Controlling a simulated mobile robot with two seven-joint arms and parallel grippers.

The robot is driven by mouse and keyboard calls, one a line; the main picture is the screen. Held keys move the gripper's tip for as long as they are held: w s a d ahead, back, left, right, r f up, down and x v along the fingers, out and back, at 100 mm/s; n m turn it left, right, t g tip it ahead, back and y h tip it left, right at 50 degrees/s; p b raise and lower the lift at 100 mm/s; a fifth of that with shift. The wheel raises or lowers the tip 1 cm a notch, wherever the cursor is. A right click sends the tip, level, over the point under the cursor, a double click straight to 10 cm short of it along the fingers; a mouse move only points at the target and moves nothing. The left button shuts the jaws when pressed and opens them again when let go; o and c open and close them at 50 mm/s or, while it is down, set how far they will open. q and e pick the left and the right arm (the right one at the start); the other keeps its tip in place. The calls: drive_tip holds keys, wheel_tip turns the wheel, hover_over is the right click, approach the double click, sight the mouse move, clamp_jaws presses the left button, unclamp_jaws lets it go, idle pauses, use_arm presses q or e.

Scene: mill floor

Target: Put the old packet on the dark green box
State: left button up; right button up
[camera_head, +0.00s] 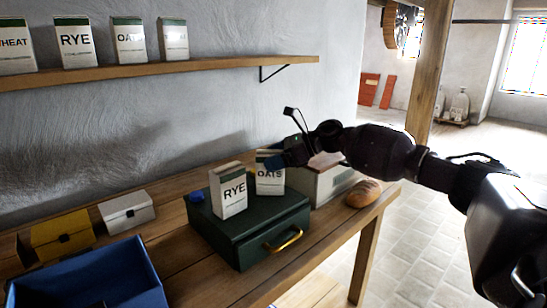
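The dark green box (247,235) with a brass handle lies closed on the wooden bench. A white RYE packet (229,192) with a green top stands upright on its lid. A white OATS packet (270,181) is just behind and right of it, at the lid's back part; I cannot tell if its base touches the lid. My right gripper (277,160) reaches in from the right and overlaps the top of the OATS packet. Its far finger is hidden, so its grip is unclear. No frame detail shows which packet is the old one. My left gripper is not in view.
A shelf (200,65) above holds several packets, including WHEAT, RYE and OATS. A bread loaf (363,193) and a pale box (325,183) are right of the green box. A blue bin (90,277), a yellow box (62,234) and a white box (126,211) are left.

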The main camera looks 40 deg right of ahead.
drive_tip(key=shift+o, duration=0.3)
drive_tip(key=shift+r, duration=0.15)
drive_tip(key=shift+s+d+r, duration=0.1)
drive_tip(key=shift+d, duration=0.05)
drive_tip(key=p+v, duration=0.1)
drive_tip(key=v, duration=1)
drive_tip(key=shift+s+d+p, duration=0.2)
drive_tip(key=shift+d+p, duration=0.05)
drive_tip(key=shift+p, duration=0.15)
drive_tip(key=shift+r, duration=0.15)
